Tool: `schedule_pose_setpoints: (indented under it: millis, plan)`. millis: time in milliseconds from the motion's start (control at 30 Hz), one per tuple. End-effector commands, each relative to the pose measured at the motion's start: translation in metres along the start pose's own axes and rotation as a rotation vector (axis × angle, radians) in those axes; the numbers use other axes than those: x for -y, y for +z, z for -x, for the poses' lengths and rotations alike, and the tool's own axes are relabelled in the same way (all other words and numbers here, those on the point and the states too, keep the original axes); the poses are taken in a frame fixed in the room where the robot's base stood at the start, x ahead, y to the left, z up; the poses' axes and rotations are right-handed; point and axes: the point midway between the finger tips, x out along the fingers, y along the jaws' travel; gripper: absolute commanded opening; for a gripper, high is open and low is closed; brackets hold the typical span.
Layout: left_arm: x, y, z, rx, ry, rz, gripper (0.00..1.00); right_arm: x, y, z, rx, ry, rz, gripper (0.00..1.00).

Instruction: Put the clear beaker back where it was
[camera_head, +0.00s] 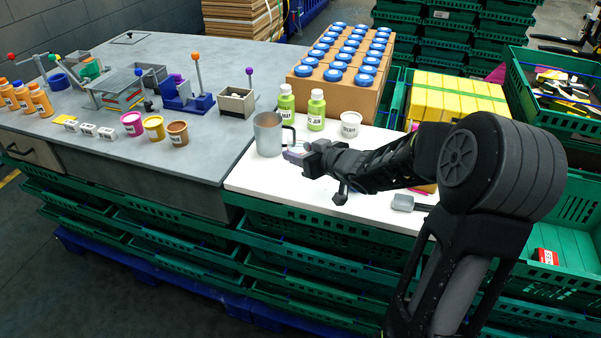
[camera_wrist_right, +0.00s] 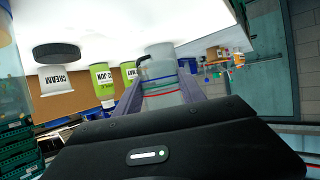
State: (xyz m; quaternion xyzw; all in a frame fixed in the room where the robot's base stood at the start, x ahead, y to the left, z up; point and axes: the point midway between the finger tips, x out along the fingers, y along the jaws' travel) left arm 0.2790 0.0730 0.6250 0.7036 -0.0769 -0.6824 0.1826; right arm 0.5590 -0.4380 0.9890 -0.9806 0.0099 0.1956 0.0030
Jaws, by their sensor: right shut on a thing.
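The clear beaker (camera_head: 267,136), a greyish see-through cup with a dark handle, is upright at the left part of the white worktop (camera_head: 330,206). My right gripper (camera_head: 290,152) reaches it from the right and is shut on it. In the right wrist view the beaker (camera_wrist_right: 163,82) shows between the two fingers, with blue, green and red lines across it. I cannot tell whether its base touches the worktop. My left gripper is not in view.
Two green bottles (camera_head: 316,110) and a white CREAM tub (camera_head: 350,124) stand behind the beaker. A cardboard box of blue-capped items (camera_head: 338,92) is farther back. A grey scoop-like tool (camera_head: 403,203) lies at the right. The grey table (camera_head: 200,160) adjoins on the left.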

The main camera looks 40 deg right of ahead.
Motion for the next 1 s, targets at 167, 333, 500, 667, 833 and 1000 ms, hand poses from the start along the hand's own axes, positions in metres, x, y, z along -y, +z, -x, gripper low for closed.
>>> schedule_pose_setpoints:
  millis: [167,333,500,667,833,1000]
  plan:
    - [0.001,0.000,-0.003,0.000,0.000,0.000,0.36,0.000,0.015,-0.006,0.000,0.000,-0.001,0.04]
    - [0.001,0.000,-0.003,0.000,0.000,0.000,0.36,0.000,0.014,-0.006,-0.001,0.001,0.000,0.04]
    - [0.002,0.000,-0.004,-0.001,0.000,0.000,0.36,0.000,0.022,-0.009,0.001,0.000,0.000,0.04]
    - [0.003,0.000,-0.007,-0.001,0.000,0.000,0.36,0.000,0.043,-0.018,0.003,0.000,-0.003,0.04]
    - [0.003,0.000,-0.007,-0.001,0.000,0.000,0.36,-0.001,0.049,-0.020,-0.001,0.001,-0.001,0.04]
    - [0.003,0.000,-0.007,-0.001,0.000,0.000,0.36,-0.001,0.049,-0.020,-0.002,0.001,0.000,0.04]
